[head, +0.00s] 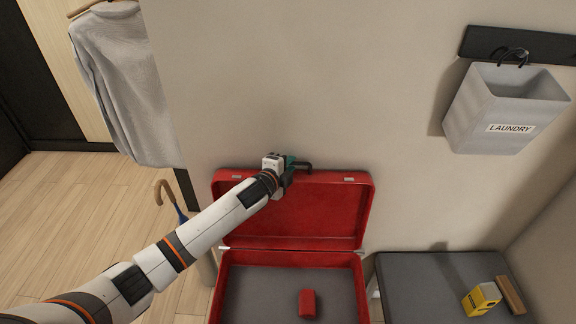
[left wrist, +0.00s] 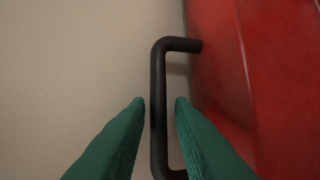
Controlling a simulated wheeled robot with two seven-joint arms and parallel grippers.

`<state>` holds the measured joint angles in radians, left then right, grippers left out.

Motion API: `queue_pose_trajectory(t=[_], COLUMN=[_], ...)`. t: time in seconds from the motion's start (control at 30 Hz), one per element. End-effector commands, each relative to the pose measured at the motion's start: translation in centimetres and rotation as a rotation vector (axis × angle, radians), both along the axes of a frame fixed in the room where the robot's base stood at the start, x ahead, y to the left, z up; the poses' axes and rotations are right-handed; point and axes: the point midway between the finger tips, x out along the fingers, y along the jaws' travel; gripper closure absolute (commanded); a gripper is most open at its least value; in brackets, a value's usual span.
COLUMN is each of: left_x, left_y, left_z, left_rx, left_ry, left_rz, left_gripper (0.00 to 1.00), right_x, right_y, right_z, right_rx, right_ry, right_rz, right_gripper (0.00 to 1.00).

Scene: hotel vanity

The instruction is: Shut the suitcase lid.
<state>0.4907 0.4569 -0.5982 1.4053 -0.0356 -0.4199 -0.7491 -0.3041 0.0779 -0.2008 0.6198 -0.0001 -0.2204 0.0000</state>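The red suitcase stands open, its lid (head: 325,212) raised and leaning back near the wall, its base (head: 289,258) flat below with a grey lining. A black bar handle (head: 304,166) is on the lid's top edge; it also shows in the left wrist view (left wrist: 158,120). My left gripper (head: 293,164) is at this handle. In the left wrist view its green fingers (left wrist: 160,102) stand on either side of the handle's bar, with narrow gaps showing, so it is open around the bar. My right gripper is out of view.
A small red object (head: 308,303) lies inside the suitcase base. A grey bench (head: 425,285) at the right bears a yellow box (head: 480,300) and a brown block (head: 511,295). A laundry bag (head: 505,108) and a grey garment (head: 125,85) hang above. An umbrella (head: 163,190) stands left.

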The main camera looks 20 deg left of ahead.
Motion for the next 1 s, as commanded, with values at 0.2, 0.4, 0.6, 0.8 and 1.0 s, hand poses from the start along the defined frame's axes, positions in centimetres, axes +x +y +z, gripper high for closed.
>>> queue_pose_trajectory(t=[0.2, 0.4, 0.6, 0.8, 1.0], left_x=[0.0, -0.2, -3.3, -7.4, -9.4], left_y=[0.0, -0.1, -1.3, -2.5, -2.8], left_z=[0.0, -0.2, -0.6, -0.8, -0.2], left_rx=[0.000, 0.000, 0.020, 0.052, 0.073], left_ry=[0.001, -0.003, -0.078, -0.198, -0.260], left_rz=[0.001, -0.001, -0.009, -0.008, -0.003], left_gripper=[1.00, 1.00, 1.00, 1.00, 1.00], right_x=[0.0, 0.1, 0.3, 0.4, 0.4], right_y=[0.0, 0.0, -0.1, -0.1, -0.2], right_z=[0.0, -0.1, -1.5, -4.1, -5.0], right_rx=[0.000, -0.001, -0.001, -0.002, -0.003], right_ry=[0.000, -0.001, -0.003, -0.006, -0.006], right_rz=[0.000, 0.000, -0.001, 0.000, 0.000], right_gripper=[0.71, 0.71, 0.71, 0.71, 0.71])
